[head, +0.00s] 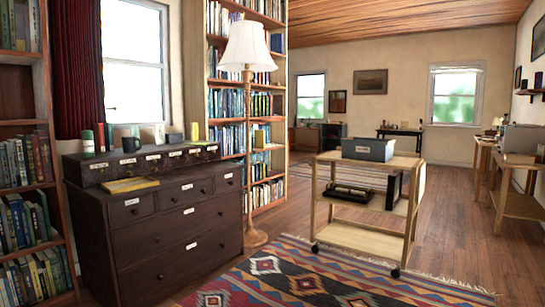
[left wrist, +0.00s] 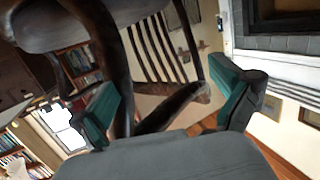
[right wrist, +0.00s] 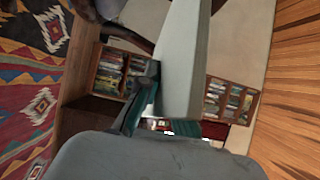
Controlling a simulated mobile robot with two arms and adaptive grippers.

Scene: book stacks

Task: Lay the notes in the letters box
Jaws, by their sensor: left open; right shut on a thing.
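A grey box (head: 368,150) with a small white label stands on the top of a light wooden trolley; I cannot read the label. My right gripper (right wrist: 177,112) is shut on a pale, flat, long slab (right wrist: 186,55) in the right wrist view, which hides part of one finger. I cannot tell if this slab is the notes. A yellow flat item (head: 130,185) lies on the dark dresser at the left. My left gripper (left wrist: 170,98) is open and empty in the left wrist view. Neither gripper shows in the head view.
The trolley (head: 362,238) has a dark tray (head: 348,193) on a lower shelf. The dark dresser (head: 165,235) carries a row of small labelled drawers and a mug (head: 131,145). A floor lamp (head: 248,50) stands beside it. A patterned rug (head: 300,283) covers the near floor. A dark wooden chair (left wrist: 160,50) shows behind my left fingers.

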